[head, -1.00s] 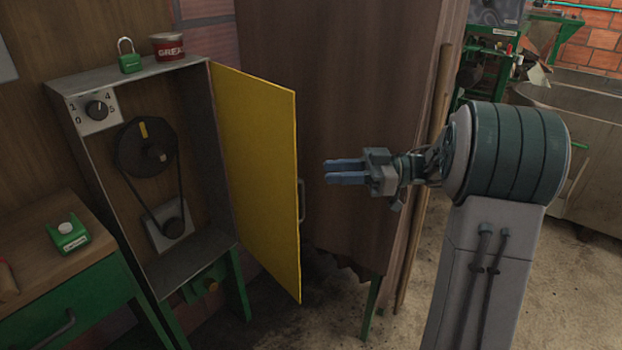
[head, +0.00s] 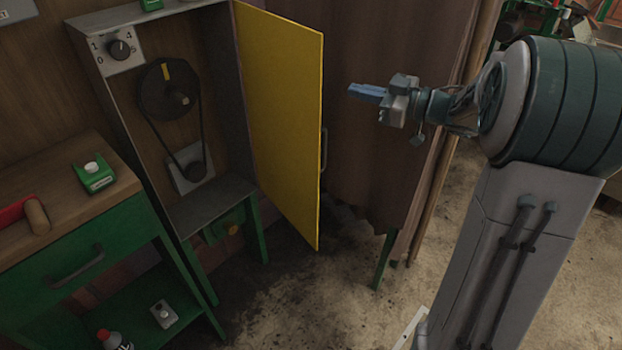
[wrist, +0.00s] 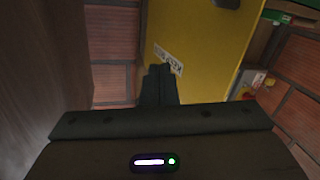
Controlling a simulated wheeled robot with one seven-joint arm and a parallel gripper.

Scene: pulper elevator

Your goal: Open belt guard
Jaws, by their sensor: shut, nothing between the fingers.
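The yellow belt guard (head: 283,115) is a hinged door on the grey metal cabinet (head: 213,200). It stands swung wide open to the right, and the pulleys and belt (head: 180,120) inside are exposed. Its handle (head: 323,150) is on the free edge, on the far side. My gripper (head: 352,90) is shut and empty, to the right of the guard and apart from the handle in the head view. In the wrist view the shut fingers (wrist: 158,85) point toward the yellow guard (wrist: 200,45), which bears a white label (wrist: 168,57).
A dial (head: 119,48) sits at the cabinet's upper left. A wooden-topped green bench (head: 60,195) stands at left with a green box (head: 95,177) and a red-handled tool (head: 25,214). Floor is free in front of the cabinet.

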